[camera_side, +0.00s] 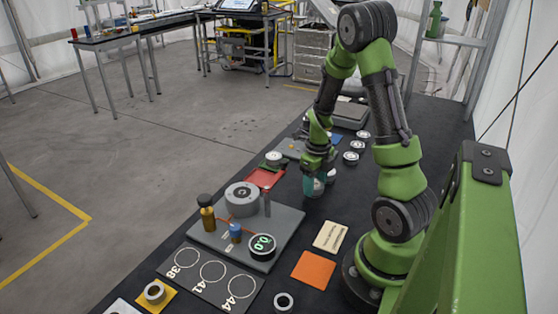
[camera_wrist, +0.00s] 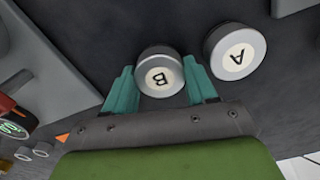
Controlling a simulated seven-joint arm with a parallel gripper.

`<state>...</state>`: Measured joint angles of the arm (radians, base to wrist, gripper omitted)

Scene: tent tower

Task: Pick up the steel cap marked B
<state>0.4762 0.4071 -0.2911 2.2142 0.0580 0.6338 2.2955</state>
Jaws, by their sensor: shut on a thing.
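The steel cap marked B (camera_wrist: 160,77) sits between the two teal fingers of my gripper (camera_wrist: 158,66) in the wrist view, its lettered white face toward the camera. My gripper is shut on it. In the side view my gripper (camera_side: 313,187) points down low over the dark table, and the fingers mostly hide the cap. I cannot tell whether the cap is clear of the table. The steel cap marked A (camera_wrist: 237,53) stands close to the right finger in the wrist view, apart from it.
Several more caps (camera_side: 351,158) stand in a row behind my gripper in the side view. A red tray (camera_side: 265,178) lies to its left. A grey plate (camera_side: 285,222) with a ring, brass fitting and round display (camera_side: 262,246) is nearer the camera. An orange square (camera_side: 313,270) lies in front.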

